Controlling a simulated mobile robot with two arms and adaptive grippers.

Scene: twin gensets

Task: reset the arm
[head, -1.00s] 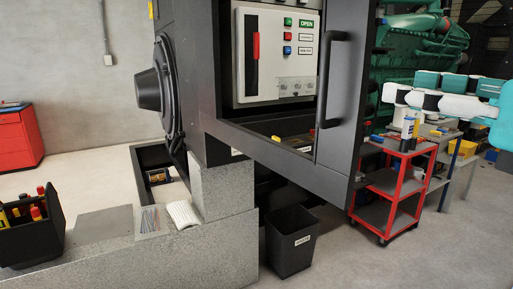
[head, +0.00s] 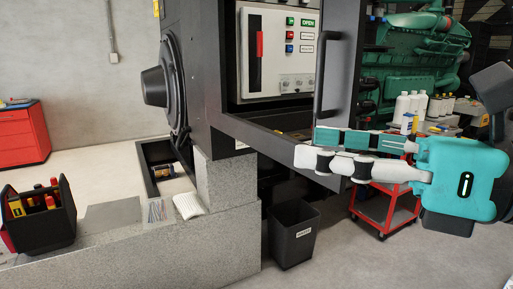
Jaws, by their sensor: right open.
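My right gripper (head: 308,147) reaches in from the right side of the head view. It has a teal body and white, black and teal fingers pointing left. The fingers are apart and nothing shows held between them. Its fingertips overlap the lower frame of the dark cabinet (head: 262,140) in the picture; I cannot tell whether they touch it. My left gripper is not in view.
A control panel (head: 278,55) with coloured buttons sits inside the cabinet, beside a black vertical handle (head: 321,80). A red cart (head: 385,208) stands partly behind my gripper. A black bin (head: 293,235) is on the floor. A black toolbox (head: 45,225) sits on the grey ledge at left.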

